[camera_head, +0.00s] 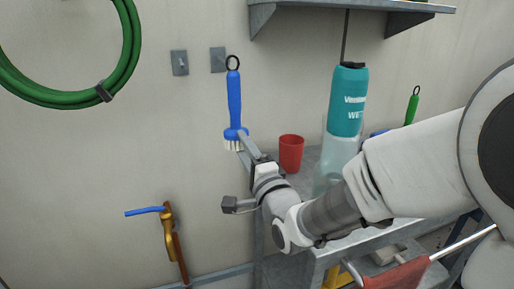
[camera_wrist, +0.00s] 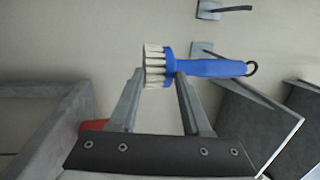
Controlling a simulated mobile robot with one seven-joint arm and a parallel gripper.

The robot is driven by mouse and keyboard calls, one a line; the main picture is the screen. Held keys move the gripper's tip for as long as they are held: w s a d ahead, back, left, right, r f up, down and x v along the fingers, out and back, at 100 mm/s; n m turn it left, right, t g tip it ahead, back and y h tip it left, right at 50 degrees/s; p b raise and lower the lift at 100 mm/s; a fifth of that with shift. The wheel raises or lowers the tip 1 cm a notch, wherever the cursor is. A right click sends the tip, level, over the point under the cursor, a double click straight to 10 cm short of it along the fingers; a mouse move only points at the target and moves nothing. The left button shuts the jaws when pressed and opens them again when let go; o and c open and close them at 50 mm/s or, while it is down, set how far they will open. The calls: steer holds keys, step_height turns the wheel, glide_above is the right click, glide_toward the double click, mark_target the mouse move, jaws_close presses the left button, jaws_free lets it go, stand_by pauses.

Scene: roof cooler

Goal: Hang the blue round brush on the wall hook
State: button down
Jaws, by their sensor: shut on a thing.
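The blue round brush (camera_head: 234,97) is upright in the head view, with white bristles down and a black loop at its top. My gripper (camera_head: 239,138) is shut on the brush at its round head; the handle stands free above. In the wrist view the brush (camera_wrist: 210,67) lies sideways across the fingertips (camera_wrist: 160,78). Two grey wall hooks show: a left one (camera_head: 180,62) and a right one (camera_head: 217,60). The loop appears just right of the right hook, at about its height; the depth gap is unclear. The wrist view shows hooks too (camera_wrist: 209,11), one partly behind the handle (camera_wrist: 200,47).
A green hose coil (camera_head: 120,80) hangs at upper left. A grey shelf (camera_head: 350,6) juts out at upper right. Below it, a red cup (camera_head: 291,153) and a teal-labelled bottle (camera_head: 348,98) stand on a grey cart. A brass tap (camera_head: 167,227) with blue lever is at lower left.

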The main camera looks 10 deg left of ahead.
steer(key=shift+w+f+p+x, duration=0.15)
steer(key=shift+f+x, duration=0.1)
steer(key=shift+x, duration=0.85)
steer(key=shift+f+p+x, duration=0.2)
steer(key=shift+f+x, duration=0.05)
steer(key=shift+x, duration=0.8)
steer(key=shift+w+f+p+x, duration=0.1)
steer(key=shift+f+p+x, duration=0.1)
steer(key=shift+x, duration=0.9)
steer(key=shift+w+a+f+b, duration=0.2)
steer(key=shift+w+f+b, duration=0.4)
steer(key=shift+b, duration=0.3)
steer(key=shift+w+r, duration=0.1)
steer(key=shift+c, duration=1.4)
jaws_free()
